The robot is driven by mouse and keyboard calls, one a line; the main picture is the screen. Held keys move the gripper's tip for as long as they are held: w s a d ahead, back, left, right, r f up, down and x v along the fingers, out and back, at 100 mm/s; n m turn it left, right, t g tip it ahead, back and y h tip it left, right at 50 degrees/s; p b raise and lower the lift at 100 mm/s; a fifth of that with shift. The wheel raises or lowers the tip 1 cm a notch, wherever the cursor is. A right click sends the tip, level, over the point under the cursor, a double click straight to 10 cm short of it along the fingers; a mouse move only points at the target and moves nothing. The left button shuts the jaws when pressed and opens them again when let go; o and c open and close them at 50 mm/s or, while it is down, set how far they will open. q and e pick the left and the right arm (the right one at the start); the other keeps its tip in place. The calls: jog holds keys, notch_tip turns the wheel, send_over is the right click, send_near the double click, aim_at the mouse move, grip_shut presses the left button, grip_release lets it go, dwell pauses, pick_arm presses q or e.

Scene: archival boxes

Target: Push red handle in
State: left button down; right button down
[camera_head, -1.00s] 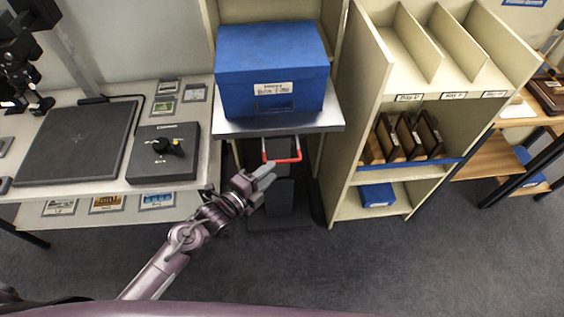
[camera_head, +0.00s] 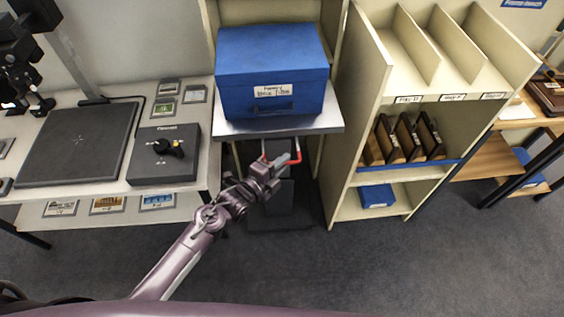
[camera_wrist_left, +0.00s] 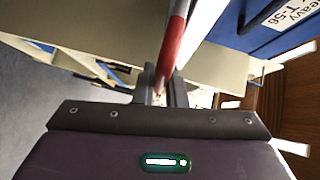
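The red handle (camera_head: 298,156) is a U-shaped bar below the front edge of the grey shelf (camera_head: 290,124) that bears a blue box (camera_head: 270,70). My left gripper (camera_head: 285,161) is at the handle, and its fingers cover much of the bar. In the left wrist view, the red bar (camera_wrist_left: 174,45) runs up from between the two fingertips (camera_wrist_left: 163,88). The fingers are close around it, but I cannot tell whether they grip it. My right gripper is not in view.
A desk on the left holds a black mat (camera_head: 78,143) and a dark control box (camera_head: 163,155) with a knob. A cream shelving unit (camera_head: 345,120) stands close to the right of the handle. Open carpet (camera_head: 350,270) lies in front.

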pick_arm(q)
jog(key=w, duration=0.1)
jog(key=b, duration=0.1)
jog(key=w, duration=0.1)
jog(key=shift+w+a+b, duration=0.25)
jog(key=shift+w+b, duration=0.05)
jog(key=shift+w, duration=0.05)
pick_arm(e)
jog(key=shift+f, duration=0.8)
pick_arm(q)
jog(key=c, duration=1.5)
grip_release()
jog(key=shift+s, duration=0.1)
jog(key=v, duration=0.7)
jog(key=shift+s+a+b, duration=0.25)
jog(key=shift+s+b, duration=0.05)
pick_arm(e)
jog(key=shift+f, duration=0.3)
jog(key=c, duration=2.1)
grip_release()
